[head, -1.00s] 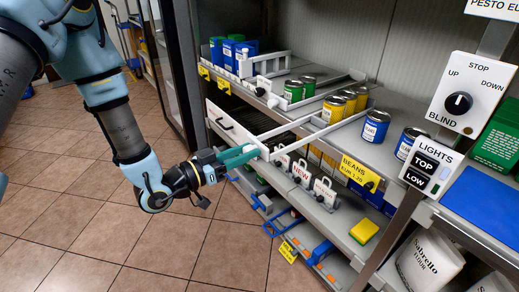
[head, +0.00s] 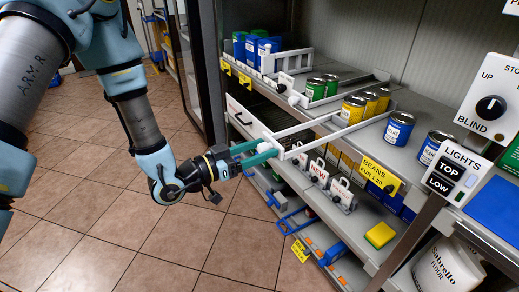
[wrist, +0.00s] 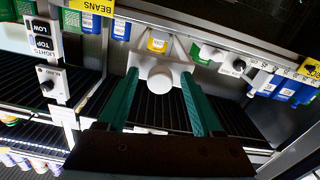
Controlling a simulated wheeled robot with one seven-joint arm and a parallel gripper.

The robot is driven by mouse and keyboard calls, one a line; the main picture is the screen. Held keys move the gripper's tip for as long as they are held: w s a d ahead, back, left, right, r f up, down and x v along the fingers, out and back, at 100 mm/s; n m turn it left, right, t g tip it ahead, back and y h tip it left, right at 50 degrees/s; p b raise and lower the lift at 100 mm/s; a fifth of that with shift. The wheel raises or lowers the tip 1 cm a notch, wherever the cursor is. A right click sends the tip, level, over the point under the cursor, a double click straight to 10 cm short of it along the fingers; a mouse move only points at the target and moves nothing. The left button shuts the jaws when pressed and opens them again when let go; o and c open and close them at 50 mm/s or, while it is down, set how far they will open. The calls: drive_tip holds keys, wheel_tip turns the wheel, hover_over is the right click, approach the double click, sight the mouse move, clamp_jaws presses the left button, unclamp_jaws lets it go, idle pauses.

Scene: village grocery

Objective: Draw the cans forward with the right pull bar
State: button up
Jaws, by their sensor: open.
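The white pull bar (head: 345,130) sticks out past the shelf's front edge. Its two long arms run back on either side of the yellow cans (head: 353,109), which stand in a short row on the shelf. In the wrist view the bar's front plate and round white knob (wrist: 159,80) lie between my fingers, and one yellow can (wrist: 158,41) shows behind. My gripper (head: 272,151) is open, its green fingers one on each side of the knob. In the wrist view (wrist: 159,76) there are gaps between fingers and knob.
Green cans (head: 315,90) stand left, by another white frame (head: 288,62). Blue cans (head: 398,128) stand right. A yellow BEANS tag (head: 381,174) and several handled units on the lower shelf (head: 318,172) are close by. Open tiled floor (head: 150,230) lies in front.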

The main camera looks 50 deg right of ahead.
drive_tip(key=shift+a, duration=0.1)
drive_tip(key=b+v, duration=0.2)
drive_tip(key=v, duration=0.8)
drive_tip(key=shift+a, duration=0.35)
drive_tip(key=shift+w+r, duration=0.1)
